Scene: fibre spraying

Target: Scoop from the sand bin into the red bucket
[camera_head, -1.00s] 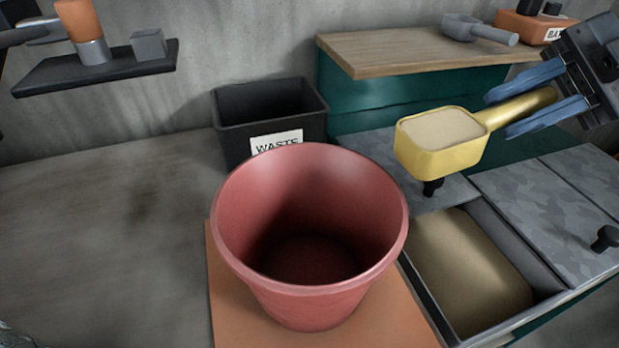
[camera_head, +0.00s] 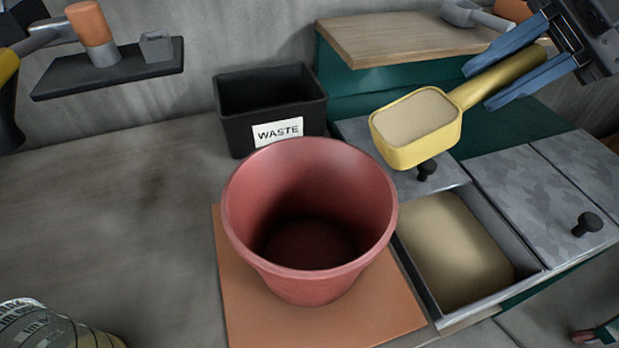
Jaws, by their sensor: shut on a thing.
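The red bucket (camera_head: 238,205) stands upright on an orange mat (camera_head: 243,310), and its visible inside is empty. The sand bin (camera_head: 455,250) is an open compartment in the grey counter to the right of the bucket, with tan sand inside. My gripper (camera_head: 480,92) is shut on the handle of a yellow scoop (camera_head: 405,155). The scoop is filled with sand to near its rim and held about level. It is above the counter behind the sand bin, to the upper right of the bucket and apart from it.
A black waste bin (camera_head: 235,128) stands behind the bucket. A grey scoop (camera_head: 470,14) lies on the wooden shelf (camera_head: 400,38). A lid with a black knob (camera_head: 587,224) is right of the sand bin. The floor at left is mostly clear.

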